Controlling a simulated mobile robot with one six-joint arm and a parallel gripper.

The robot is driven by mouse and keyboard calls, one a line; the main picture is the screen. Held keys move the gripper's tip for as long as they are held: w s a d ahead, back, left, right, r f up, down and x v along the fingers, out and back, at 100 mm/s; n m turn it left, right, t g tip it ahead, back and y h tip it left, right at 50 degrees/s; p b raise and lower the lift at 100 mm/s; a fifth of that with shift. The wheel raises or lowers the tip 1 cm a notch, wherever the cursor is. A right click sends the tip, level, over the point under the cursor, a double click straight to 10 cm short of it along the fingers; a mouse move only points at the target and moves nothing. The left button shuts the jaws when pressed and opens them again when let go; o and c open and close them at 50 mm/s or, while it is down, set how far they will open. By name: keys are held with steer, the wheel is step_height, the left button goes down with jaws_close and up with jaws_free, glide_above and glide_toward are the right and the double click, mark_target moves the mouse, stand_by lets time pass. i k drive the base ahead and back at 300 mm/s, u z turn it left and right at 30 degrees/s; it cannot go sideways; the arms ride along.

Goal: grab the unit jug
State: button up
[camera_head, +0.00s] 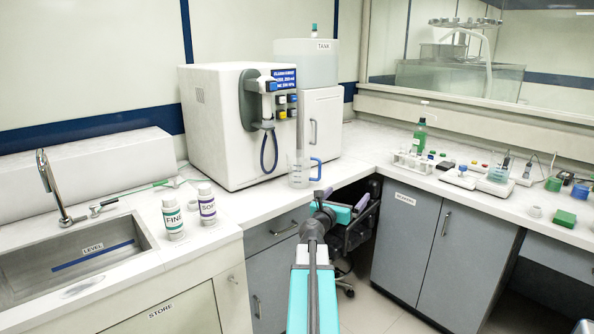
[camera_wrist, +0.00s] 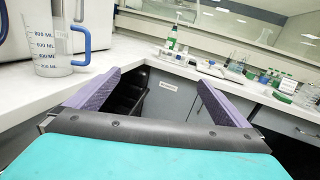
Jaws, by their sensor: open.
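The jug (camera_head: 299,170) is a clear measuring jug with a blue handle on its right side. It stands upright on the white counter, in front of the white machine. In the wrist view the jug (camera_wrist: 52,42) is at the upper left, with its graduation marks and blue handle showing. My gripper (camera_head: 337,196) is in front of the counter edge, to the lower right of the jug and apart from it. In the wrist view my gripper (camera_wrist: 160,92) shows two purple fingers spread wide with nothing between them.
The white machine (camera_head: 215,120) with a blue hose stands behind the jug. Two white bottles, FINE (camera_head: 173,218) and SOL (camera_head: 206,203), stand left near the sink (camera_head: 70,262).

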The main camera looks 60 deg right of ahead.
mark_target(298, 161)
steer(key=i, duration=1.1)
steer(key=u, duration=0.05)
